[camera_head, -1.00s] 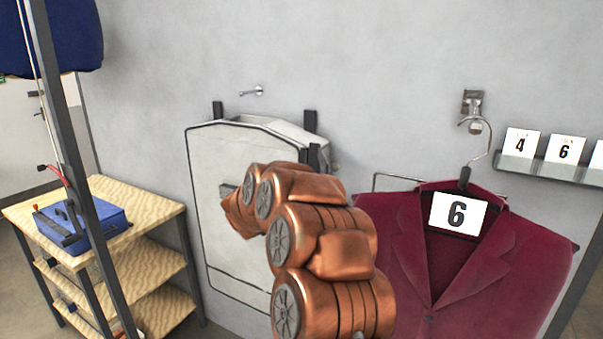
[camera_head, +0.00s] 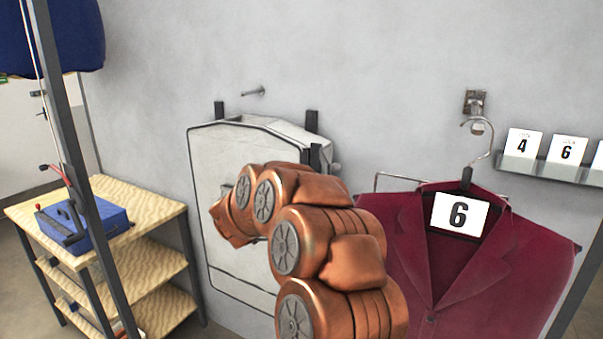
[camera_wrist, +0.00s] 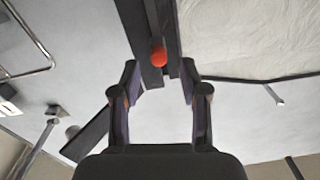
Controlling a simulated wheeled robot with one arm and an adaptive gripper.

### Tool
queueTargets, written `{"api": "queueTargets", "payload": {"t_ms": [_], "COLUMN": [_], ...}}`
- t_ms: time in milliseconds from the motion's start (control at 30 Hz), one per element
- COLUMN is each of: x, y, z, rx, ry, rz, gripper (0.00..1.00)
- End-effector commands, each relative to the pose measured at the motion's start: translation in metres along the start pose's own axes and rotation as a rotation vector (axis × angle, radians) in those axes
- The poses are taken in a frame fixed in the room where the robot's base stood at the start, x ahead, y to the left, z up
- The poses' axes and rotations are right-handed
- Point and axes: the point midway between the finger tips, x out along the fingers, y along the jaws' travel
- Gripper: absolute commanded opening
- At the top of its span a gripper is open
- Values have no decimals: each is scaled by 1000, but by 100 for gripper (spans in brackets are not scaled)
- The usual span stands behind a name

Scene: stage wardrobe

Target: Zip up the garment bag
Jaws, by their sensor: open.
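The pale garment bag (camera_head: 222,170), with a dark outline, stands against the grey wall behind my copper arm. In the wrist view, a pale wrinkled fabric surface (camera_wrist: 245,40) with a dark edge fills the upper right. A small orange-red knob (camera_wrist: 158,56) sits on a dark strip (camera_wrist: 150,22) at upper centre; it may be the zip pull, but I cannot tell for sure. My gripper (camera_wrist: 159,72) is open, its fingertips on either side below the knob, with no clear contact. In the head view, my arm hides the gripper and part of the bag's front.
A maroon jacket (camera_head: 405,235) with a number 6 card (camera_head: 459,214) hangs close to the right of my arm. A wooden shelf unit (camera_head: 150,212) with a blue box (camera_head: 95,222) stands at left. A dark post (camera_head: 72,150) crosses the left foreground. Number cards stand on a wall ledge (camera_head: 550,168).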

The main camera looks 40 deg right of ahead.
Motion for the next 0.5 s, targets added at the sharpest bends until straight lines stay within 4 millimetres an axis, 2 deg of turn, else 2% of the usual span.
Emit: {"api": "queueTargets", "payload": {"t_ms": [100, 300, 500], "x": [-26, -59, -76], "y": [-2, -1, -1], "z": [1, 1, 0], "rx": [0, 0, 0], "ry": [-5, -4, 1], "rz": [-5, -5, -2], "gripper": [44, 44, 44]}}
